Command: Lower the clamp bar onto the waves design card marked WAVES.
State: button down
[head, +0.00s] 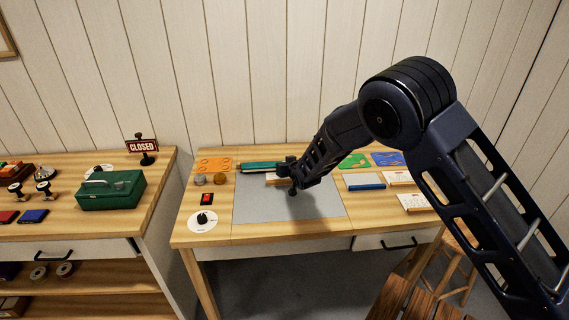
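My gripper (287,170) reaches down over the back of the work table, at the right end of a long dark green bar (260,166), which may be the clamp bar. I cannot tell whether they touch or whether the fingers are open. A blue card (388,159) with faint markings lies at the back right of the table. A green card (354,160) lies left of it, and an orange card (213,164) lies at the back left. No WAVES marking is readable, so I cannot tell which is the waves card. My arm hides part of the table's back.
A grey mat (262,205) covers the table's middle. A red switch (206,199) and a dial (205,221) stand at left. A blue-edged block (365,182) and white cards (414,201) lie at right. A green box (110,190) stands on the left counter.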

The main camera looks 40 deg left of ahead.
jog(key=shift+s+a, duration=0.1)
dwell(0.3)
jog(key=c, duration=1.3)
grip_release()
jog(key=shift+f, duration=0.1)
jog(key=v, duration=1)
jog(key=shift+s+d, duration=0.15)
jog(key=shift+d, duration=0.2)
